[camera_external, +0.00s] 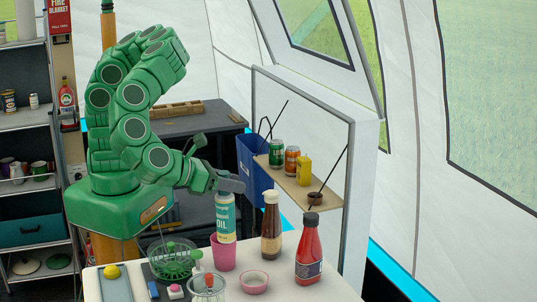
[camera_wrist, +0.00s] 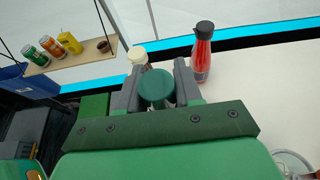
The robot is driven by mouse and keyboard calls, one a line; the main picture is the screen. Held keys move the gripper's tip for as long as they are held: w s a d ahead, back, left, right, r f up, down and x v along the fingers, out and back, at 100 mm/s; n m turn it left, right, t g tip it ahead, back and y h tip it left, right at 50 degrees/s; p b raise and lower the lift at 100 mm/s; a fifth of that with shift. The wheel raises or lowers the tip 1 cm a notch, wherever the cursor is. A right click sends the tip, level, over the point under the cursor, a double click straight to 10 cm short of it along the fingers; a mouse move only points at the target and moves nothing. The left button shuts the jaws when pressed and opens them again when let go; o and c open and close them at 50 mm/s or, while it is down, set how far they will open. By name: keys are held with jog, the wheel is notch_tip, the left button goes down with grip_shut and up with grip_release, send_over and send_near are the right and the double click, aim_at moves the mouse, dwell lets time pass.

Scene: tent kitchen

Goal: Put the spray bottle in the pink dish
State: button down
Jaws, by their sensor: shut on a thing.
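The spray bottle (camera_external: 225,217) is teal and white, labelled OIL, and stands upright. My gripper (camera_external: 229,184) is shut on its top; in the wrist view the dark green cap (camera_wrist: 156,88) sits between the two grey fingers (camera_wrist: 157,89). The bottle's lower end overlaps a pink cup (camera_external: 223,255) in the outside view; I cannot tell whether they touch. The pink dish (camera_external: 254,283) is a small shallow bowl on the white table, in front and a little right of the bottle. The dish is not seen in the wrist view.
A brown sauce bottle (camera_external: 271,232) and a red ketchup bottle (camera_external: 308,252) stand to the right. A green wire basket (camera_external: 172,262) and a glass jar (camera_external: 208,287) are left of the dish. A wooden shelf (camera_external: 320,196) holds cans behind.

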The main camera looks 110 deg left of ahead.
jog(key=w+d+f, duration=0.2)
jog(key=w+f, duration=0.6)
jog(key=f, duration=0.2)
jog(key=shift+w+f, duration=0.2)
jog(key=shift+f, duration=0.15)
dwell(0.7)
jog(key=shift+d, duration=0.1)
jog(key=c, duration=0.7)
grip_release()
jog(key=shift+f, duration=0.1)
jog(key=shift+c, duration=0.2)
jog(key=v, duration=1.2)
